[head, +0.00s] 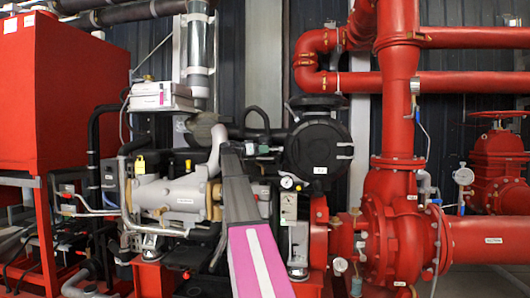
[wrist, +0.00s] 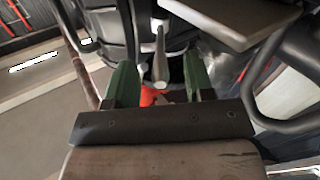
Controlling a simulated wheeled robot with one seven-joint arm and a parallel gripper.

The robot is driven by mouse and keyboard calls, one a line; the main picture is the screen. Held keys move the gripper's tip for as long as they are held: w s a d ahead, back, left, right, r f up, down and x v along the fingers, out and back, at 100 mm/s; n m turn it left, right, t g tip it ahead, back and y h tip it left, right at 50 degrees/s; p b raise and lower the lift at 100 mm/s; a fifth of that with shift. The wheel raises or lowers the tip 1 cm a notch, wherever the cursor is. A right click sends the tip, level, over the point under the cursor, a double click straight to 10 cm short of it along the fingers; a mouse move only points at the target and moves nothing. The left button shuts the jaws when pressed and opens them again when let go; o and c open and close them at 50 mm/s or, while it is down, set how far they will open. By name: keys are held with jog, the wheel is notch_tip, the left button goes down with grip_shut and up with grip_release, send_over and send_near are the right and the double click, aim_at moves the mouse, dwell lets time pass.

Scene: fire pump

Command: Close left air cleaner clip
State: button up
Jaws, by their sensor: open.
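The air cleaner (head: 318,140) is a round black canister on the engine, right of centre in the head view. In the wrist view my gripper (wrist: 158,64) is open, with a green pad on each finger. A slim grey lever-like piece (wrist: 160,48), perhaps the clip, shows between and beyond the pads. I cannot tell whether either finger touches it. A dark ribbed curved body (wrist: 103,27), perhaps the air cleaner, lies behind the left finger.
A flat grey plate (wrist: 235,20) and a dark curved tube (wrist: 285,75) are close on the right of the wrist view. Red pump pipes (head: 395,110) stand right of the air cleaner, a red tank (head: 45,95) far left. A pressure gauge (head: 287,183) sits below the air cleaner.

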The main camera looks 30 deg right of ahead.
jog(key=shift+d, duration=0.85)
grip_shut()
jog(key=shift+s, duration=0.1)
